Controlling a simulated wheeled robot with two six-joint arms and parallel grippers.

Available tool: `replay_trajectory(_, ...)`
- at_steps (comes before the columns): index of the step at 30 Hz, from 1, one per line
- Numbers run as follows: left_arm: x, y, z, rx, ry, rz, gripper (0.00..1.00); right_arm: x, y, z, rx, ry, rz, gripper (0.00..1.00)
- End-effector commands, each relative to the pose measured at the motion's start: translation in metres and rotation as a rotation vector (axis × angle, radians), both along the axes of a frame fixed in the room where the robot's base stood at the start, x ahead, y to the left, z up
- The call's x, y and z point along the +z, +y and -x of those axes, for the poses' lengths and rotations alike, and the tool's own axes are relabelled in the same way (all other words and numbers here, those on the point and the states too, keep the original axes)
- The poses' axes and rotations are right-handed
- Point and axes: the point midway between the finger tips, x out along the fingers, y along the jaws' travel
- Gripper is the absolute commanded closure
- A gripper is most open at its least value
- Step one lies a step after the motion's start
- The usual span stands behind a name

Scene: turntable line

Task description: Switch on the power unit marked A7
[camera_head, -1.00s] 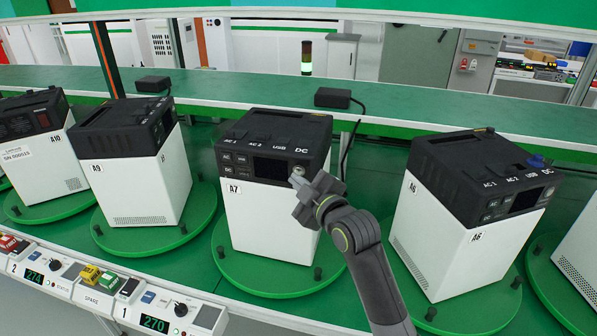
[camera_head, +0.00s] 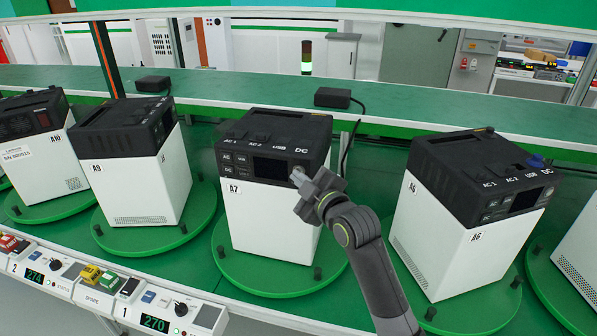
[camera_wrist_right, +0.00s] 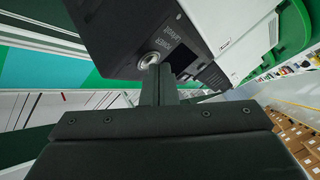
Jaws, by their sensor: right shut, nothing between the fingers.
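The power unit marked A7 (camera_head: 268,215) is a white box with a black top section, upright on a green turntable disc (camera_head: 282,282). Its front has small buttons at the left and a dark display (camera_head: 271,168). My right gripper (camera_head: 300,176) is shut and empty at the right end of that front panel, below the DC label. In the right wrist view, the closed fingers (camera_wrist_right: 153,75) point at a round silver-rimmed button (camera_wrist_right: 150,59) on the black panel. The tips are at or very near it; I cannot tell whether they touch.
Unit A6 (camera_head: 445,235) stands to the right and unit A9 (camera_head: 140,180) to the left, on their own discs. A control strip with a display reading 270 (camera_head: 155,323) runs along the front left. A black adapter (camera_head: 333,97) lies on the shelf behind.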

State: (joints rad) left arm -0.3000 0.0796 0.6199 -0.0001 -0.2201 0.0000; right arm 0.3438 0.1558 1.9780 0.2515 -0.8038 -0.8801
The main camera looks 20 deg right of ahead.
Motion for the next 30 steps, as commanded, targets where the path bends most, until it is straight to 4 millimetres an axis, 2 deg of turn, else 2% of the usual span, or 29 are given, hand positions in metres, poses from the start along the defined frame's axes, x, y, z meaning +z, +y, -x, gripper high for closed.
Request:
replay_trajectory(14, 0.0, 0.0, 0.0, 0.0, 0.0, 0.0, 0.64, 0.0, -0.001, -0.002, 0.0, 0.0, 0.0, 1.0)
replay_trajectory(30, 0.005, 0.0, 0.0, 0.0, -0.001, 0.0, 0.64, -0.001, 0.007, 0.011, 0.0, 0.0, 0.0, 1.0)
